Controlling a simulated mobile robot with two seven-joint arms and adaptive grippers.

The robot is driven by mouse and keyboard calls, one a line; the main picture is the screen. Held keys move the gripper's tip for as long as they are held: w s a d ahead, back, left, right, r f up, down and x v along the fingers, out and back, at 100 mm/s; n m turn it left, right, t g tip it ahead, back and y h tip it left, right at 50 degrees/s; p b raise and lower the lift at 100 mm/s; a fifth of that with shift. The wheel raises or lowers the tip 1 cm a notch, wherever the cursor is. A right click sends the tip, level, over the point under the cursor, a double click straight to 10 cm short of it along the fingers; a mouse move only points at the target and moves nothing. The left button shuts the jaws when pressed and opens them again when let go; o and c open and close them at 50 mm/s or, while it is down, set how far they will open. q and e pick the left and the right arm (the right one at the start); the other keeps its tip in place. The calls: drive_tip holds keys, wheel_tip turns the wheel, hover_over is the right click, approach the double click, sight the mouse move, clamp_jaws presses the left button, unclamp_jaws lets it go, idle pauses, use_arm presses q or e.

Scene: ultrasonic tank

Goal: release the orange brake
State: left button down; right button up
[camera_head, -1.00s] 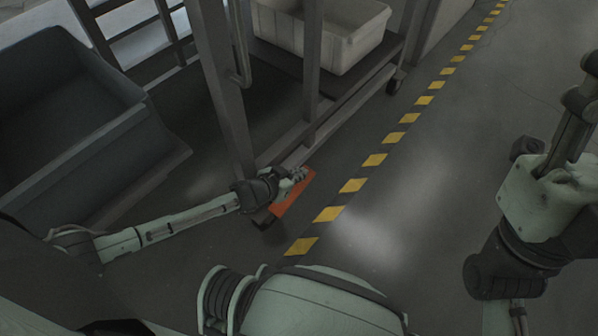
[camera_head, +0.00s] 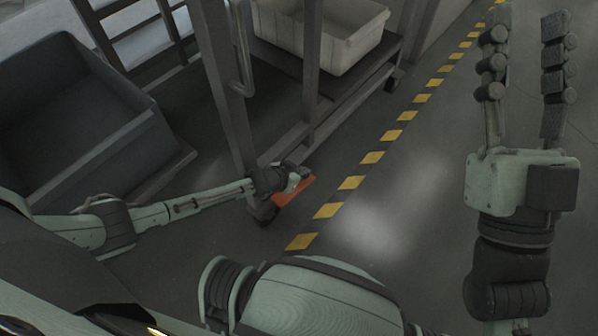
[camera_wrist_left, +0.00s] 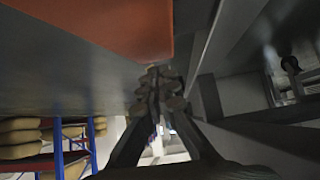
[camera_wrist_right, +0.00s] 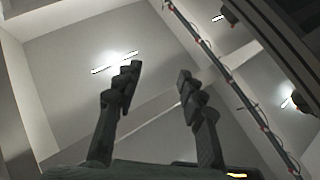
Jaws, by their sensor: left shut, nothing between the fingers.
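The orange brake (camera_head: 293,192) is a flat pedal low at the cart's near corner, beside a dark caster wheel (camera_head: 264,214). My left gripper (camera_head: 297,178) is down at the brake and partly covers it. In the left wrist view the brake (camera_wrist_left: 100,25) fills the top of the picture, and the shut, empty fingertips (camera_wrist_left: 160,85) are just by its edge. I cannot tell whether they touch it. My right gripper (camera_head: 525,75) is raised at the right, open and empty. Its spread fingers also show in the right wrist view (camera_wrist_right: 157,85).
The grey metal cart (camera_head: 222,95) carries a white bin (camera_head: 335,45) on its lower shelf. A large dark blue-grey bin (camera_head: 75,130) stands at the left. A yellow dashed line (camera_head: 351,182) crosses the floor, which is clear to its right.

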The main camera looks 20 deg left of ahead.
use_arm(q)
drive_tip(key=shift+w+f, duration=0.2)
use_arm(e)
drive_tip(key=shift+s+r, duration=0.1)
drive_tip(key=shift+r, duration=0.1)
idle(0.4)
